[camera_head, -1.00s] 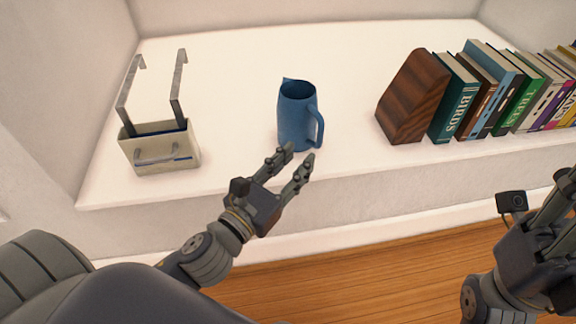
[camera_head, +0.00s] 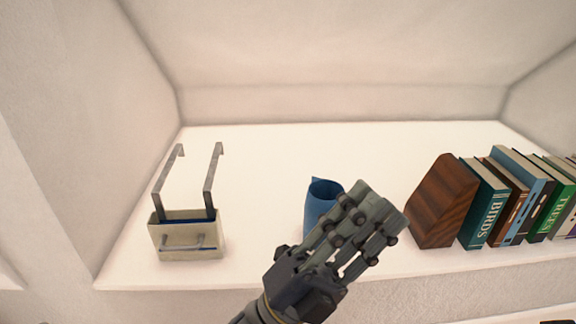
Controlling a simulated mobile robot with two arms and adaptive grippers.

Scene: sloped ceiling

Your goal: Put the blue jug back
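The blue jug (camera_head: 319,203) stands upright on the white ledge, near the middle of the picture. Its rim and left side show; its right side and handle are hidden behind my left gripper. My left gripper (camera_head: 385,222) is raised in front of the jug, nearer to the camera, with its fingers pointing up and to the right. The fingers overlap from this angle, so I cannot tell how far apart they are. I cannot tell whether they touch the jug. My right gripper is out of the picture.
A pale caddy (camera_head: 186,240) with two grey hooks stands left on the ledge (camera_head: 265,145). On the right, a dark wooden bookend (camera_head: 442,202) stands beside a row of books (camera_head: 484,205). The ledge behind the jug is clear up to the wall.

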